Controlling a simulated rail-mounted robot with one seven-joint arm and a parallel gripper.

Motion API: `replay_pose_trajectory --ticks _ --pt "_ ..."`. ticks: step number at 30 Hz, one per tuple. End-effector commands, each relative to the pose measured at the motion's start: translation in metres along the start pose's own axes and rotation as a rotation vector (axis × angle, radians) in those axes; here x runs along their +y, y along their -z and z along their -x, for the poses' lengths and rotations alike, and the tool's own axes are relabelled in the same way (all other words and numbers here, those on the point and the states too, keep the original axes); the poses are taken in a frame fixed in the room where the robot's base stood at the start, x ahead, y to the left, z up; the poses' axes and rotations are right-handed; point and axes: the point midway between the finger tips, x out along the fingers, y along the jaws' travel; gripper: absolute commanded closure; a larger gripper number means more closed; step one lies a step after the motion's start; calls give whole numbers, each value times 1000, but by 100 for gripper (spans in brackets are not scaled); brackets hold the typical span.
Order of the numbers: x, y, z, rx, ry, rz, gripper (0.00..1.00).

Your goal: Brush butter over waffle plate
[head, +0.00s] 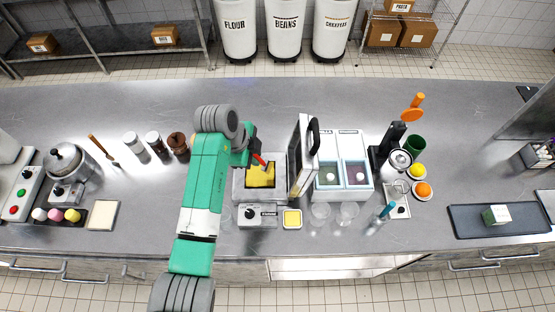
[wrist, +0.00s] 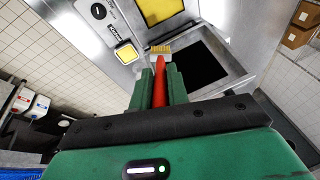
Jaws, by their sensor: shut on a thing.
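The waffle iron stands open, its lower waffle plate (head: 259,177) largely covered in yellow, with dark patches at its edge. The plate's yellow surface also shows at the top of the wrist view (wrist: 158,9). The raised lid (head: 297,170) stands upright on the right; what seems its dark inner face shows in the wrist view (wrist: 200,64). My gripper (head: 257,157) is shut on the red handle of the brush (wrist: 159,84). The brush's yellowish bristles (wrist: 160,49) point away from my gripper, above the iron; contact cannot be told. A butter dish (head: 292,218) holds a yellow square.
The control box (head: 258,214) sits at the iron's front. A two-bin container (head: 343,193) stands right of the lid, with clear glasses (head: 320,212) before it. Brown and white shakers (head: 154,141) stand left. The counter behind the iron is clear.

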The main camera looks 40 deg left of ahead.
Motion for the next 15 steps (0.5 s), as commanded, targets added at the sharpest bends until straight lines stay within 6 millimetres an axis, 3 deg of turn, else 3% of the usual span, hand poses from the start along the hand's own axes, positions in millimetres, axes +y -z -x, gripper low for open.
replay_pose_trajectory --ticks 5,15 --pt "1 -1 -6 0 -1 -1 100" --pt "10 -11 -45 -1 0 -3 100"
